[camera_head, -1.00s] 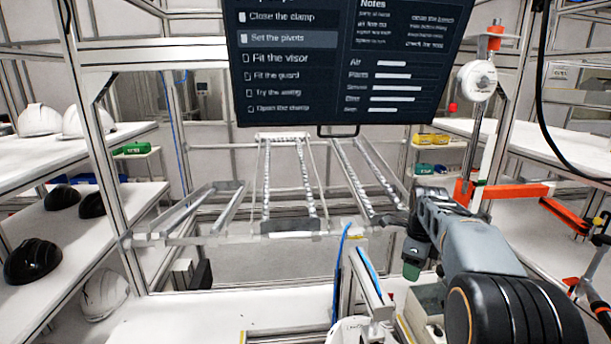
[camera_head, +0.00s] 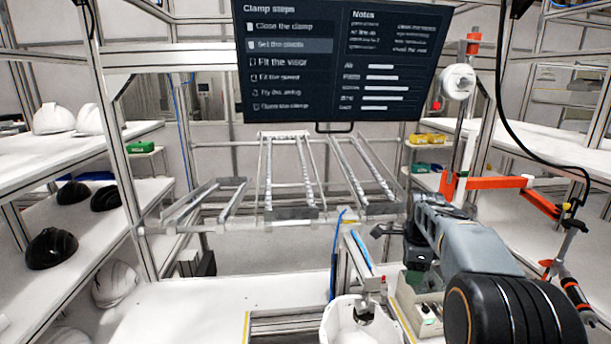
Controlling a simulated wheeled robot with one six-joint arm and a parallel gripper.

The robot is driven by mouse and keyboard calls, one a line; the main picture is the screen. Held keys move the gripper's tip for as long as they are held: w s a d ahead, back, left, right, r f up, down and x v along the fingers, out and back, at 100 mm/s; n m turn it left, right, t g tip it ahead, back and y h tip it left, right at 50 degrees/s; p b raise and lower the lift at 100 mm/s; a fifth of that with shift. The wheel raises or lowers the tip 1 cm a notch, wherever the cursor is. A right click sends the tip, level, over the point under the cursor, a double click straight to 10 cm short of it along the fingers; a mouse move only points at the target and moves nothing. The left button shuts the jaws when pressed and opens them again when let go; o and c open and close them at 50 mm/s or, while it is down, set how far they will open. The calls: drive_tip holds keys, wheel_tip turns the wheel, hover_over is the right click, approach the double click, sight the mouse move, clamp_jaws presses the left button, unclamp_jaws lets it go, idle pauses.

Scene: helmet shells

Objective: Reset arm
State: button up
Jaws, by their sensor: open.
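My arm reaches in from the lower right, over the right part of the bench. My gripper (camera_head: 384,236) is the dark part at its far end, open, with nothing seen in it. It hangs above the bench, left of the grey arm link and in front of the rail rack. A white helmet shell (camera_head: 343,322) sits at the bottom centre, below and left of my gripper, apart from it; its lower part is cut off by the frame edge.
A control box (camera_head: 425,316) stands right of the shell. A rail rack (camera_head: 290,212) spans the middle. An orange jointed arm (camera_head: 490,183) and hanging cable are at right. The bench's left part (camera_head: 185,305) is clear.

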drive_tip(key=s+a+f+n+t+b, duration=0.1)
drive_tip(key=s+a+f+n+b, duration=0.2)
drive_tip(key=s+n, duration=0.4)
drive_tip(key=s+a+f+n+t+b, duration=0.1)
drive_tip(key=s+a+f+n+b, duration=0.2)
drive_tip(key=s+n, duration=0.4)
drive_tip(key=s+a+f+n+t+b, duration=0.1)
drive_tip(key=s+a+f+n+b, duration=0.3)
drive_tip(key=s+f+n, duration=0.3)
drive_tip(key=shift+s+a+t, duration=0.2)
drive_tip(key=shift+s+t, duration=0.1)
drive_tip(key=shift+s, duration=0.35)
